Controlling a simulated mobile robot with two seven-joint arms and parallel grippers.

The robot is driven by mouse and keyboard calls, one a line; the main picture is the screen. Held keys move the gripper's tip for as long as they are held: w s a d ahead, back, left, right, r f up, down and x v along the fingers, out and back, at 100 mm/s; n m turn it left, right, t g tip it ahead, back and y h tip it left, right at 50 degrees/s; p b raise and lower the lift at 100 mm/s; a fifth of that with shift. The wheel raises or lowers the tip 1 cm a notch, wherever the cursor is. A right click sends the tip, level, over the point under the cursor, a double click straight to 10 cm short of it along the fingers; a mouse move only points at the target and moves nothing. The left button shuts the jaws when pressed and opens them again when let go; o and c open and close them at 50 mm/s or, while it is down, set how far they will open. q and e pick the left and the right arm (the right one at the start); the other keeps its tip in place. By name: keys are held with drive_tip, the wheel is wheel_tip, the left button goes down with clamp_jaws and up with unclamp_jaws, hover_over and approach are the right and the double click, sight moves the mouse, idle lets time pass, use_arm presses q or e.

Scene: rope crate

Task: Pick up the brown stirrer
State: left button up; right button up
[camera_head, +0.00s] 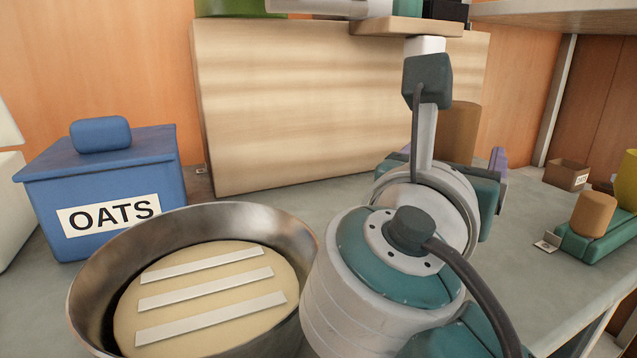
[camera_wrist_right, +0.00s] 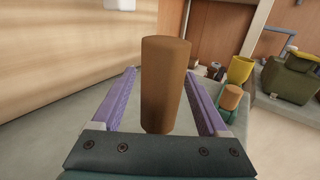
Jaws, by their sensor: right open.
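The brown stirrer is most likely the upright brown cylinder (camera_wrist_right: 166,85) in the middle of the right wrist view. It also shows in the head view (camera_head: 459,128), partly hidden behind my right arm. My right gripper (camera_wrist_right: 159,72) is open, with its purple fingers on either side of the cylinder and a visible gap at each side. In the head view the right gripper (camera_head: 452,158) is mostly hidden by my wrist; one purple finger shows at its right. My left gripper is not in view.
A metal pot (camera_head: 190,222) with a cream, white-striped disc stands front left. Behind it is a blue OATS box (camera_head: 120,185). A tall wooden board (camera_head: 300,110) stands at the back. A smaller orange-brown cylinder (camera_head: 593,213) sits on a green block (camera_head: 600,243) at right.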

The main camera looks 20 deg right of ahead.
drive_tip(key=shift+s+a, duration=0.15)
drive_tip(key=shift+c, duration=0.9)
clamp_jaws()
